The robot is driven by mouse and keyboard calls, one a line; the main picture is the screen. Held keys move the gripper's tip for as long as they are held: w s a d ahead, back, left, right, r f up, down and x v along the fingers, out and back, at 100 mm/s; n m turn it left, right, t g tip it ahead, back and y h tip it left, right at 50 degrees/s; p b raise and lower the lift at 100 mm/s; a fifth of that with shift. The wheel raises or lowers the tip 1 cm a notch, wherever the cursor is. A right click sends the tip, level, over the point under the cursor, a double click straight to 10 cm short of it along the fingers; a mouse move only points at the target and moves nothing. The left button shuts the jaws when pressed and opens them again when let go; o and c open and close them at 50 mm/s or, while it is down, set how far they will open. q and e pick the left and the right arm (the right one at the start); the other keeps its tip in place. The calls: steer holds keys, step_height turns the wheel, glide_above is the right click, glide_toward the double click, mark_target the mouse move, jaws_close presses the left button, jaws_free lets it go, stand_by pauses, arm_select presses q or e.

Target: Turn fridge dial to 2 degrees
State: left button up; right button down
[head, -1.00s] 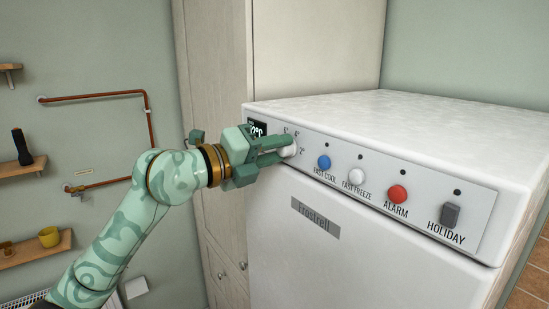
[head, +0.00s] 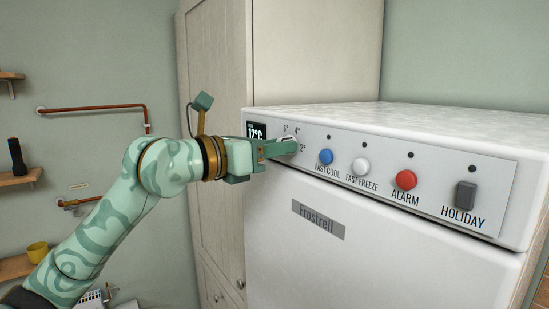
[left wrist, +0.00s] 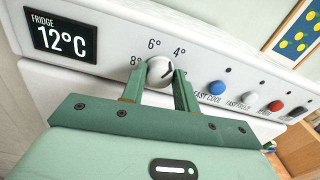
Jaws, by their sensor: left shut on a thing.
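The fridge dial (left wrist: 160,70) is a round white knob on the front panel of a white fridge (head: 340,240). It also shows in the head view (head: 290,141), partly covered by my gripper. My left gripper (head: 284,147) is shut on the dial, one finger on each side in the left wrist view. A dark mark shows on the dial's face, towards the upper right in that view. The display (left wrist: 62,38) reads FRIDGE 12°C. My right gripper is not in view.
Right of the dial are a blue FAST COOL button (head: 326,157), a white FAST FREEZE button (head: 361,167), a red ALARM button (head: 405,180) and a grey HOLIDAY switch (head: 465,194). A tall cabinet (head: 318,60) stands behind the fridge. Copper pipe (head: 95,108) runs along the left wall.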

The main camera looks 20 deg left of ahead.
arm_select(q)
steer(key=shift+d+f+m+b, duration=0.15)
steer(key=shift+m+b, duration=1.1)
steer(key=shift+m, duration=1.75)
steer(key=shift+a+f+m+b, duration=0.15)
steer(key=shift+m+b, duration=1.05)
steer(key=shift+m, duration=1.8)
steer(key=shift+d, duration=0.1)
steer(key=o, duration=1)
steer(key=shift+c, duration=0.2)
steer(key=shift+r, duration=0.1)
steer(key=shift+s, duration=0.1)
